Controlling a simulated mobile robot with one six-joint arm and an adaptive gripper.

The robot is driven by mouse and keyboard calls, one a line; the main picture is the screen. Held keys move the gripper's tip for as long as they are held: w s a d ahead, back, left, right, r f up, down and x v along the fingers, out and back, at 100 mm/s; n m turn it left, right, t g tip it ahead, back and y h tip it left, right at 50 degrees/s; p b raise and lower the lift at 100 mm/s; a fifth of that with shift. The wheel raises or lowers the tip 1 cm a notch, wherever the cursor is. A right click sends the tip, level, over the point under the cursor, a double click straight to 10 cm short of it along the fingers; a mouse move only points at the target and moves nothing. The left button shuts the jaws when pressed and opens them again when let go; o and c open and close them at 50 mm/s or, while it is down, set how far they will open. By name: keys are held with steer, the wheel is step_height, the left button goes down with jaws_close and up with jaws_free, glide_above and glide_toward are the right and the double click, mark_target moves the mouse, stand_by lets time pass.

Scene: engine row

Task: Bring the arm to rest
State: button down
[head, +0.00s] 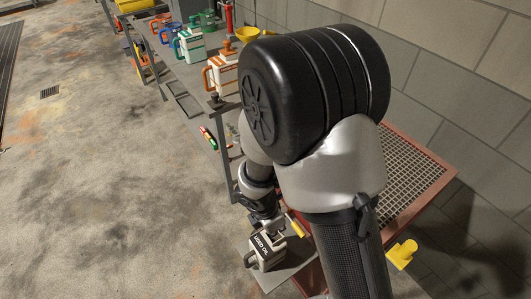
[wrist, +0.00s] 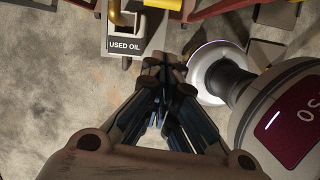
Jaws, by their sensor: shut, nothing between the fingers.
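My arm fills the middle of the head view and reaches down to the lower centre. My gripper (head: 270,222) is small and partly hidden there, close to a pale container marked "USED OIL" (head: 265,252). In the wrist view my gripper (wrist: 165,85) has its dark fingers drawn together, with nothing between them. The "USED OIL" container (wrist: 125,43) also shows there, beyond the fingertips and to their left. The fingers look apart from it.
The container stands on a grey surface (head: 287,272). A red-framed grating (head: 415,170) is to the right, with a yellow fitting (head: 402,253) below. A bench with several jugs, including an orange-handled one (head: 222,72), runs along the wall. Floor at left is mostly clear.

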steer(key=s+d+r+m+t, duration=0.1)
steer(key=d+r+m, duration=0.2)
steer(key=r+m, duration=0.35)
steer(key=d+r+m+t, duration=0.1)
steer(key=d+r+m, duration=0.25)
steer(key=r, duration=0.65)
steer(key=s+d+r+m+t+y, duration=0.1)
steer(key=s+r+m+y, duration=0.1)
steer(key=s+r+m, duration=0.9)
steer(key=shift+s+d+r+m+t+b, duration=0.15)
steer(key=shift+s+d+m+t+b, duration=0.15)
steer(key=shift+s+m, duration=0.5)
